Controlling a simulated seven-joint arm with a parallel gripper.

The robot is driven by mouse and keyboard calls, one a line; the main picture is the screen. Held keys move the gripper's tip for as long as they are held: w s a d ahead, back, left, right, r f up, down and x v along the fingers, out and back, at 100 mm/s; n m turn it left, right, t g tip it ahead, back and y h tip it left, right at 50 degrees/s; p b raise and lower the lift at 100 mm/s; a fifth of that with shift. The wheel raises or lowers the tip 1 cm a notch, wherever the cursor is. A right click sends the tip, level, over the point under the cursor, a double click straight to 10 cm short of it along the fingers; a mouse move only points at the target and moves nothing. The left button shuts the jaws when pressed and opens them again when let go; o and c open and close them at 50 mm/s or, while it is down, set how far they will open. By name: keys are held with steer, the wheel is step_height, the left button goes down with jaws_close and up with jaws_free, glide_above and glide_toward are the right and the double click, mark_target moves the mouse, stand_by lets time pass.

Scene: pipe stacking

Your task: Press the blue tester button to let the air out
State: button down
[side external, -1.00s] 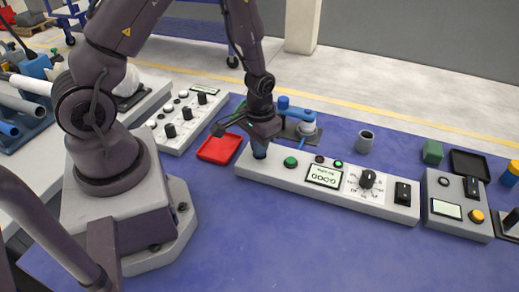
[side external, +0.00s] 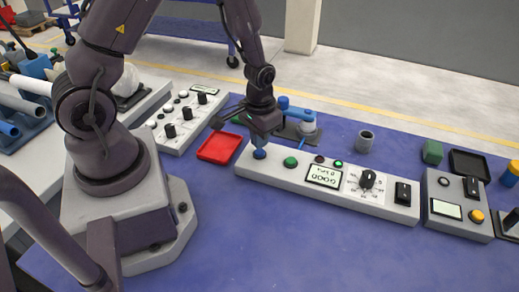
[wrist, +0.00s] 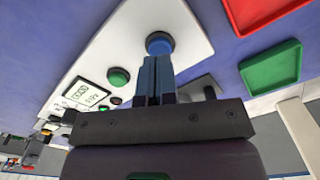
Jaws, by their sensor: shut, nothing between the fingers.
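The blue tester button (side external: 259,154) is a round dome at the left end of the long light-grey tester box (side external: 300,180). In the wrist view the blue button (wrist: 159,42) shows just beyond my fingertips. My gripper (side external: 261,143) points down right over the button, with its fingers shut and empty. In the wrist view the blue fingers (wrist: 156,62) lie side by side. I cannot tell whether the tips still touch the button. The tester display (side external: 324,176) reads GOOD, upside down, with a small second line that looks like about 0 kPa.
A green button (side external: 290,162), a black dial (side external: 367,179) and a black switch (side external: 402,193) share the box. A red tray (side external: 219,147) lies to the left. The front mat is clear.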

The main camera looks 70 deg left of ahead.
steer(key=shift+r, duration=2.35)
steer(key=s+r+g, duration=0.1)
steer(key=s, duration=0.1)
step_height(320, 180, up, 11)
steer(key=m+t, duration=0.1)
glide_above(259, 151)
steer(key=s+d, duration=0.3)
steer(key=s, duration=0.2)
steer(key=s+d+r+m+t, duration=0.2)
steer(key=s+r+t, duration=0.3)
steer(key=r, duration=0.7)
steer(key=shift+s+d+t, duration=0.3)
steer(key=shift+d, duration=0.4)
